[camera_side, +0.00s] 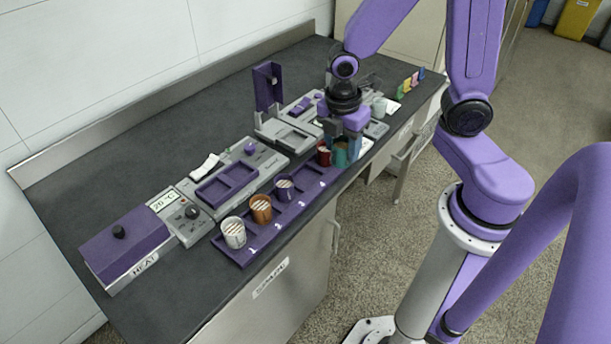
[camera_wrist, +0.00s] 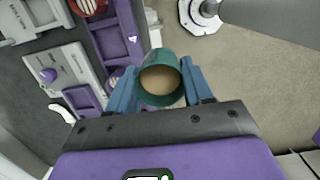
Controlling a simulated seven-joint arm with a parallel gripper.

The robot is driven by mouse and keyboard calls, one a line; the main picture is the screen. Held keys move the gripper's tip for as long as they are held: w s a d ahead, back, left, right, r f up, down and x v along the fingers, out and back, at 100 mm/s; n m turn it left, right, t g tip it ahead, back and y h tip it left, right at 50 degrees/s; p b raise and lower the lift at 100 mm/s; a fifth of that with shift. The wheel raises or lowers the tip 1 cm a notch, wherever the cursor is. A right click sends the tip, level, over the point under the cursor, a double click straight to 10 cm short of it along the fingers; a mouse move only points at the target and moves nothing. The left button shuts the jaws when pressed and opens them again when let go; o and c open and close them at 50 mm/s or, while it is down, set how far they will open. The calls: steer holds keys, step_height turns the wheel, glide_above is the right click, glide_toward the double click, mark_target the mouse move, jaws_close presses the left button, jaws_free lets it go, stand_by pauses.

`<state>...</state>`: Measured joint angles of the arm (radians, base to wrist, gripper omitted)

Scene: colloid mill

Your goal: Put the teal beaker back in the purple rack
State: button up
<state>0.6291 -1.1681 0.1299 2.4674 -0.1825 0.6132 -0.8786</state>
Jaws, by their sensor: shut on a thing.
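The teal beaker (camera_wrist: 161,60) sits between the two blue fingers of my gripper (camera_wrist: 160,88) in the wrist view, which are shut on it. A tan content shows inside it. In the side view the teal beaker (camera_side: 341,155) is partly hidden by my gripper (camera_side: 340,141), close to the far end of the purple rack (camera_side: 262,241). The rack has numbered places along its front. White, orange and purple beakers stand at its near places, and a red beaker (camera_side: 323,153) stands beside the teal one. Whether the teal beaker touches the rack cannot be told.
A white beaker (camera_side: 233,232), an orange beaker (camera_side: 261,209) and a purple beaker (camera_side: 284,188) stand in the rack. Behind it are a purple tray (camera_side: 226,186) on a grey device and a purple-lidded heater (camera_side: 124,241). The bench's front edge is close to the rack.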

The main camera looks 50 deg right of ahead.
steer(key=w+f, duration=0.3)
steer(key=w+d+f, duration=0.1)
steer(key=w+f, duration=0.3)
steer(key=w+d+f, duration=0.1)
steer(key=w+f, duration=0.2)
steer(key=w, duration=0.1)
steer(key=shift+f, duration=0.15)
steer(key=shift+w+f, duration=0.15)
steer(key=shift+f, duration=1.45)
steer(key=shift+f, duration=0.2)
steer(key=o, duration=1.1)
steer(key=shift+o, duration=0.2)
steer(key=shift+r, duration=0.1)
